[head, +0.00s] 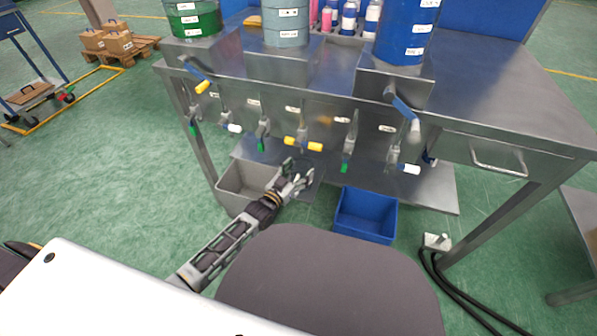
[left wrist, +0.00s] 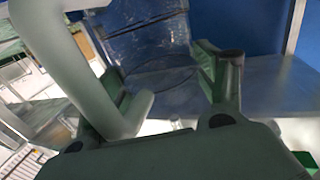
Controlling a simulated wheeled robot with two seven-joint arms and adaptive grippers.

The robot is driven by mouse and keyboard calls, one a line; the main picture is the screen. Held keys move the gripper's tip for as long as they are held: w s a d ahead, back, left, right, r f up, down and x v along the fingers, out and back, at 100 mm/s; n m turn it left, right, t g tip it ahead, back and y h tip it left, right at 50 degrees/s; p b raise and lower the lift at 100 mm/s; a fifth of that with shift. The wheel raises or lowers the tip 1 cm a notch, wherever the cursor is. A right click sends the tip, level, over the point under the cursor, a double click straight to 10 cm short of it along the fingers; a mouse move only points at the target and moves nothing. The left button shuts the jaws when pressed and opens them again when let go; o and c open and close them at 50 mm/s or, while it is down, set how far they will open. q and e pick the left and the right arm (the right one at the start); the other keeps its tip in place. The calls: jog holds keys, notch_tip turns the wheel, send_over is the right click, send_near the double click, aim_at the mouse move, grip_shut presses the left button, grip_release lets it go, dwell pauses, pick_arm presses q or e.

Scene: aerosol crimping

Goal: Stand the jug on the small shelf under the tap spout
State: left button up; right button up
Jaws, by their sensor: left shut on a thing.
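My left gripper (head: 296,180) is low in front of the steel bench, below the row of taps. The left wrist view shows its fingers (left wrist: 170,95) closed on the clear jug (left wrist: 155,40), one on each side of its see-through body. The jug's thick pale handle (left wrist: 75,65) curves in front of the left finger. In the head view I cannot make out the clear jug. A tap with a yellow lever (head: 303,144) is just above the gripper. A dark flat plate (head: 311,190), perhaps the small shelf, lies by the gripper, partly hidden. My right gripper is not in view.
A grey bin (head: 228,189) stands left of the gripper and a blue bin (head: 365,229) right of it. Other taps line the bench front. Drums and bottles stand on the bench (head: 490,85). A grey chair-like pad (head: 325,285) is in front. Black hoses (head: 445,280) lie at right.

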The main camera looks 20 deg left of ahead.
pick_arm(q)
jog(key=o, duration=1.3)
jog(key=shift+f, duration=0.1)
jog(key=shift+c, duration=0.2)
jog(key=shift+s, duration=0.1)
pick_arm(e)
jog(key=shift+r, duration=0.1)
pick_arm(q)
jog(key=p+v, duration=0.4)
jog(key=v, duration=0.8)
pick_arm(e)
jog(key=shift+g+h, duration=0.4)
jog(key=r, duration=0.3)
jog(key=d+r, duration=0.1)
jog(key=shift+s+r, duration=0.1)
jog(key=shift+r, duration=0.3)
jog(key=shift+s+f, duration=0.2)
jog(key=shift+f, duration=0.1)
